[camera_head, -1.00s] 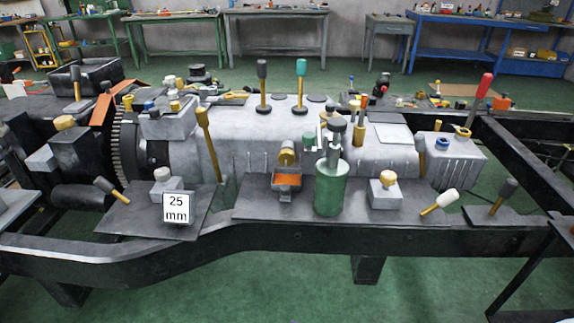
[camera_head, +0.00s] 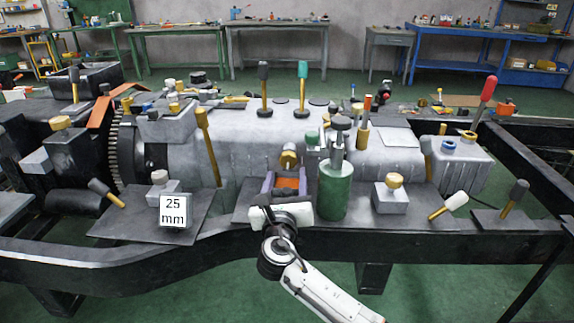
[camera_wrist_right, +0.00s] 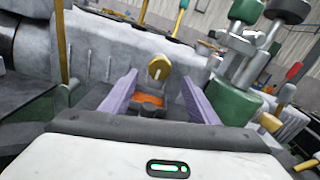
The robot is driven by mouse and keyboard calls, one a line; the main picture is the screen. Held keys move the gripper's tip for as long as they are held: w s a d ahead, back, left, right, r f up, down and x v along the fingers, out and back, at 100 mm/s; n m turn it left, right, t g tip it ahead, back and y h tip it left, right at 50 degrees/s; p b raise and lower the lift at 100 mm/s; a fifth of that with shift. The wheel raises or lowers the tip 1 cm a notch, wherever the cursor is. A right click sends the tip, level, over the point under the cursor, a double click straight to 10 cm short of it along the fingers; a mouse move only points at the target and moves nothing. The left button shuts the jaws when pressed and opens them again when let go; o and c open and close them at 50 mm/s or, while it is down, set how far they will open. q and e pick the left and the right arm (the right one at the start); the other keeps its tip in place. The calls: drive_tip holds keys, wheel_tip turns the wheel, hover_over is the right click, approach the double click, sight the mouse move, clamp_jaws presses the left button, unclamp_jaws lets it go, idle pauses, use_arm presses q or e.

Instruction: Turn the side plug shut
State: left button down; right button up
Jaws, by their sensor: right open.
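The side plug (camera_head: 288,159) is a round brass-coloured knob on the near side wall of the grey housing (camera_head: 250,140). In the right wrist view the plug (camera_wrist_right: 158,67) faces me with a pale upright bar or mark on its face. An orange-topped tray (camera_head: 286,184) sits just below it. My right gripper (camera_head: 286,181) is open, its two purple fingers reaching forward either side of the tray. In the right wrist view the gripper (camera_wrist_right: 158,78) has the plug centred between and beyond its fingertips, apart from them. My left gripper is not in view.
A green cylinder with a grey top (camera_head: 335,188) stands close right of my right gripper. A block labelled 25 mm (camera_head: 173,211) is to the left. The dark chassis rail (camera_head: 420,238) runs in front.

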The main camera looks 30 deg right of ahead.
sight(288, 162)
drive_tip(key=b+x, duration=0.1)
drive_tip(key=x, duration=0.5)
drive_tip(key=shift+f, duration=0.1)
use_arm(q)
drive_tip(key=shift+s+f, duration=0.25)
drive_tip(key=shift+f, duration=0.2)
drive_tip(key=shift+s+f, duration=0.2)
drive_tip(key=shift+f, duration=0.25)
use_arm(e)
drive_tip(key=shift+w+d, duration=0.35)
drive_tip(key=shift+w, duration=0.3)
drive_tip(key=c, duration=1)
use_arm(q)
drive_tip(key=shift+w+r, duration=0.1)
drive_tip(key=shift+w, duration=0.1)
use_arm(e)
drive_tip(key=shift+c, duration=0.2)
